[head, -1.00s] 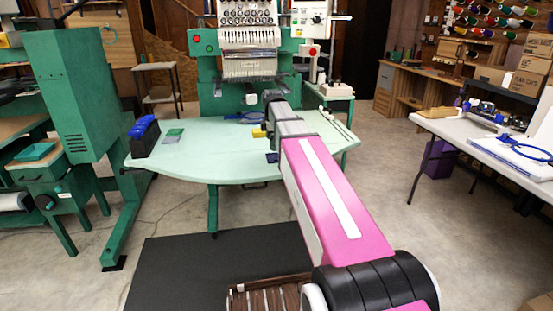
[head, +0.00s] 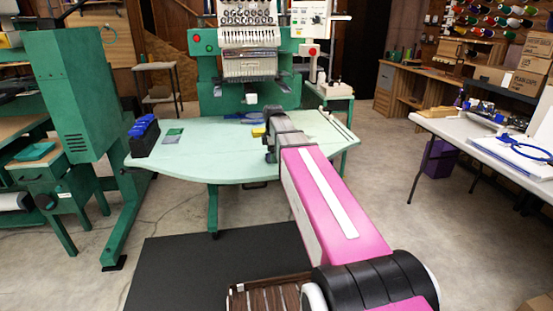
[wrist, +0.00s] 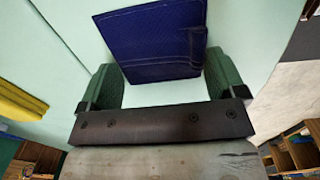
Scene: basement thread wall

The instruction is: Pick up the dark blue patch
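The dark blue patch (wrist: 152,42) lies on the pale green table (head: 215,150) and fills the upper middle of the wrist view. My gripper (wrist: 163,72) is open above it, its two green fingers apart. The left finger overlaps the patch's lower left corner in the picture, and the right finger is close beside its right edge. I cannot tell whether either touches it.
A blue-topped black rack (head: 144,137) and a green patch (head: 173,133) are on the table's left. The embroidery machine head (head: 249,55) stands behind. The table's middle left is clear.

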